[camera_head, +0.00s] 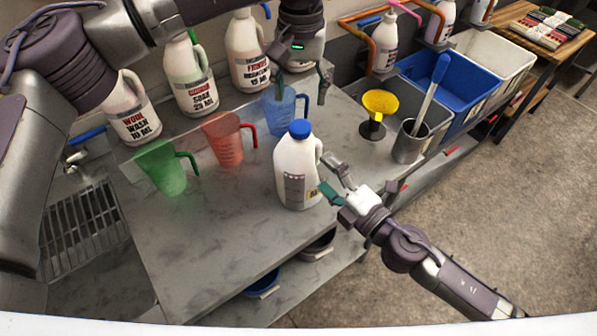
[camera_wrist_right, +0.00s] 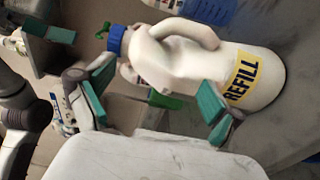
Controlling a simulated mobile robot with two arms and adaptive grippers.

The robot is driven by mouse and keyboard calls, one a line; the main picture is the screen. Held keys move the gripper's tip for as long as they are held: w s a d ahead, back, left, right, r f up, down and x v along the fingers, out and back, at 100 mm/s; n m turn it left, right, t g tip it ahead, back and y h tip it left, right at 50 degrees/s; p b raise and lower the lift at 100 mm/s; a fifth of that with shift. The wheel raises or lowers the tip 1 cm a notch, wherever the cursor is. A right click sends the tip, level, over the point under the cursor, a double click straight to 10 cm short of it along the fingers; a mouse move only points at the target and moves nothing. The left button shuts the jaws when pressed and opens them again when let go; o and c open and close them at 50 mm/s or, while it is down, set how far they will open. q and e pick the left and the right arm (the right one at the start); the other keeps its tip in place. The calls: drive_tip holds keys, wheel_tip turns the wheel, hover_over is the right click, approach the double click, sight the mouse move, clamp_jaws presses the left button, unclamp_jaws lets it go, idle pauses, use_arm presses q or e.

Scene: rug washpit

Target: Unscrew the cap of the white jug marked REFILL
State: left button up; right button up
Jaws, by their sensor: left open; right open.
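The white REFILL jug (camera_head: 295,172) stands upright on the grey counter (camera_head: 215,225), with its blue cap (camera_head: 299,129) on top. In the right wrist view the jug (camera_wrist_right: 170,62) lies sideways across the picture, with its yellow REFILL label (camera_wrist_right: 243,76) and blue cap (camera_wrist_right: 116,40) in sight. My right gripper (camera_head: 331,180) is open at the jug's lower right side, its fingers close to the body; I cannot tell whether they touch. My left gripper (camera_head: 299,92) is open and empty, above and behind the cap, near the blue measuring jug.
Green (camera_head: 163,168), red (camera_head: 228,138) and blue (camera_head: 283,108) measuring jugs stand left of and behind the REFILL jug. Several white detergent jugs line the wall. A yellow funnel (camera_head: 380,104) and a metal cup (camera_head: 411,141) stand to the right. The front counter is clear.

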sight(314, 164)
drive_tip(key=shift+x, duration=2.2)
clamp_jaws()
use_arm(q)
drive_tip(key=m, duration=0.4)
drive_tip(key=shift+f, duration=0.35)
drive_tip(key=shift+m, duration=0.3)
wheel_tip(314, 164, down, 7)
drive_tip(key=shift+f, duration=0.2)
drive_tip(key=shift+c, duration=0.3)
